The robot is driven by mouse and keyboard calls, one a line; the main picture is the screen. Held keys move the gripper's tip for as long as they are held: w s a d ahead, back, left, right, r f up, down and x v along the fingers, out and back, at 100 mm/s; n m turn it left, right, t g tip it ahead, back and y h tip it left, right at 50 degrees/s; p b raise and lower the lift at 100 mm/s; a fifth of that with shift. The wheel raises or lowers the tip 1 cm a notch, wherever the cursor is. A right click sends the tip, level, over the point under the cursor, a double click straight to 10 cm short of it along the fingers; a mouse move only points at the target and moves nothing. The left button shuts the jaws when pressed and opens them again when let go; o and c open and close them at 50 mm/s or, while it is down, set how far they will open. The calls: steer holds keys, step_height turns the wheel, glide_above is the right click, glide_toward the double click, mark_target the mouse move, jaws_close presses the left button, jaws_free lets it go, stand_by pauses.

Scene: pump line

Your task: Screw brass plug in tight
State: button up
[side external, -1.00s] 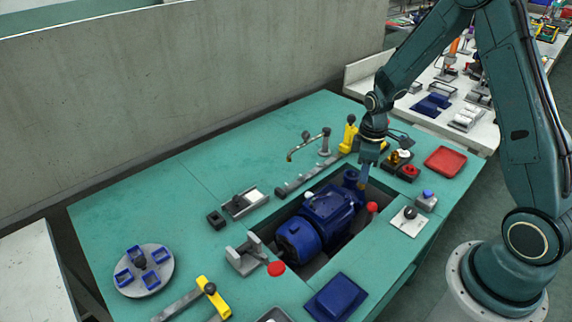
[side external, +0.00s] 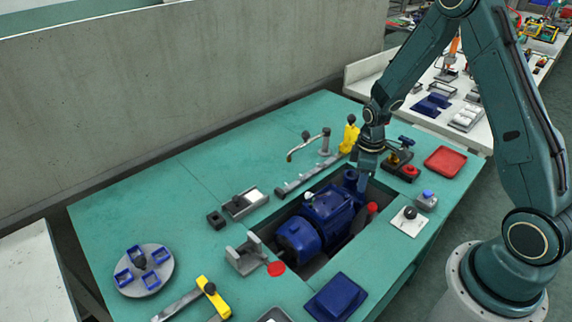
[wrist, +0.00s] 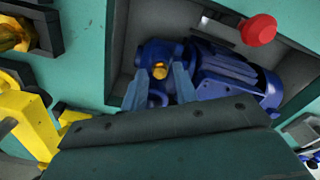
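The blue pump (side external: 322,215) lies in the recess of the green bench. It also shows in the wrist view (wrist: 222,75). The brass plug (wrist: 159,72) sits at the blue port housing at the pump's end, its yellow face showing between my fingertips in the wrist view. My gripper (wrist: 158,68) is open, with a visible gap on each side of the plug. In the side view my gripper (side external: 364,178) is low over the port end of the pump, and the plug cannot be made out. How deep the plug sits is not clear.
A red knob (wrist: 258,30) stands by the recess edge. Yellow clamps (side external: 349,134) and a dark fixture with a red button (side external: 410,170) stand close to my gripper. A red tray (side external: 445,160) lies at the right. The bench's left part has free room.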

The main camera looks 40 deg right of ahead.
jaws_close()
steer(key=m, duration=0.5)
steer(key=shift+m, duration=1)
steer(key=shift+m, duration=2.5)
jaws_free()
